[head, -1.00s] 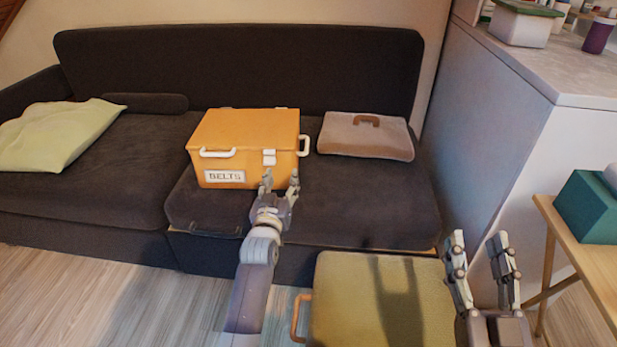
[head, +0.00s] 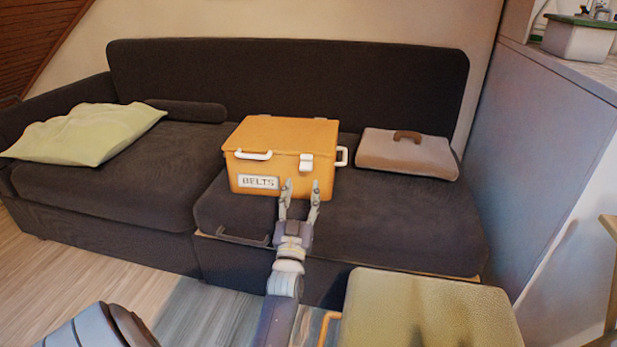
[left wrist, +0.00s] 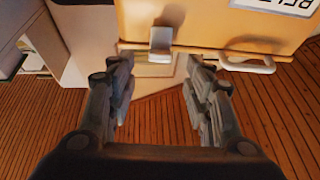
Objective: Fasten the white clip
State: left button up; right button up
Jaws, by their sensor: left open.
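The white clip (head: 306,162) sits on the upper front of an orange box (head: 262,160) labelled BELTS, right of the label. The lid looks down; I cannot tell whether the clip is fastened. In the left wrist view, which shows the box upside down, the clip (left wrist: 160,44) lies ahead, roughly centred between my fingers. My left gripper (head: 300,193) is open and empty, in front of the box and below the clip. It also shows in the left wrist view (left wrist: 157,85), its fingers apart from the clip. My right gripper is out of view.
The box stands on a dark sofa (head: 110,190). A brown case (head: 385,155) lies to its right and a pale green cushion (head: 90,135) far left. A green-yellow padded seat (head: 430,310) is in front. A grey cabinet (head: 545,150) stands at right.

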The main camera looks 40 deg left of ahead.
aim_at(305, 170)
pick_arm(q)
jog(key=b+x, duration=0.1)
jog(key=x, duration=0.5)
jog(key=shift+w+a+b, duration=0.15)
jog(key=shift+w+b, duration=0.1)
jog(key=shift+b, duration=0.15)
